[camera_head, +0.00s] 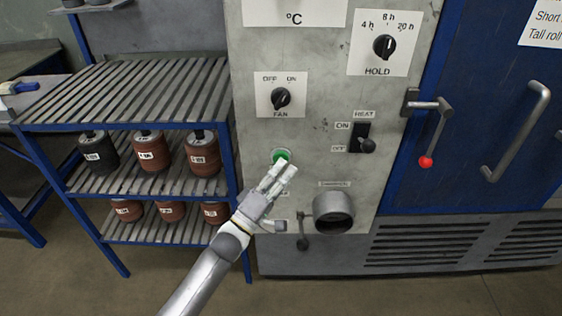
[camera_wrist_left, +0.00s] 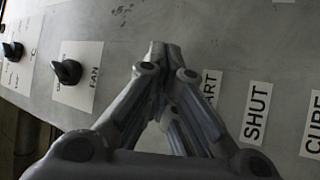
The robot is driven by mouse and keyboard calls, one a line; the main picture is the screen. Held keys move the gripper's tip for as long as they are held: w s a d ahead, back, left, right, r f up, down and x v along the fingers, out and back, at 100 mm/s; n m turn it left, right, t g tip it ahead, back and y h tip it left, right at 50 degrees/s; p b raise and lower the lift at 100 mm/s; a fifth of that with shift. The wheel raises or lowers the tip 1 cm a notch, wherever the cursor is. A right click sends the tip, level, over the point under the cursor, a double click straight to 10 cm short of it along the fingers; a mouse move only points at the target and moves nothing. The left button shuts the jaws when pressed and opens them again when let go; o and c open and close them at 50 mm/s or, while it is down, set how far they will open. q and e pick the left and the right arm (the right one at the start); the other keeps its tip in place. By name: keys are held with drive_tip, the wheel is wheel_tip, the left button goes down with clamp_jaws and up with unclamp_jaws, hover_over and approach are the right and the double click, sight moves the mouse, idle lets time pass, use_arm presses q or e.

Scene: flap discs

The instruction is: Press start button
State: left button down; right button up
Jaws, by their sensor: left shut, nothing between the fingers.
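The green start button (camera_head: 281,156) sits on the grey control panel (camera_head: 330,120) in the head view, below the fan knob. My left gripper (camera_head: 284,170) is shut and empty, with its fingertips right at the button's lower edge in the picture. I cannot tell whether they touch it. In the left wrist view the shut fingers (camera_wrist_left: 160,55) point at the panel and hide the button. A label ending in "ART" (camera_wrist_left: 211,88) shows partly behind the right finger. My right gripper is not in view.
Around the button are the fan knob (camera_head: 281,98), the heat switch (camera_head: 361,138), the hold knob (camera_head: 384,46) and a round port (camera_head: 333,212). A blue door with a red-tipped lever (camera_head: 427,160) is at right. A slatted rack (camera_head: 130,92) with rolls stands at left.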

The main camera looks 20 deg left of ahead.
use_arm(q)
drive_tip(key=shift+w, duration=0.1)
idle(0.3)
drive_tip(key=shift+w+a+r, duration=0.1)
drive_tip(key=shift+w+a, duration=0.1)
drive_tip(key=shift+a, duration=0.05)
drive_tip(key=shift+r, duration=0.1)
drive_tip(key=shift+p, duration=0.3)
idle(0.4)
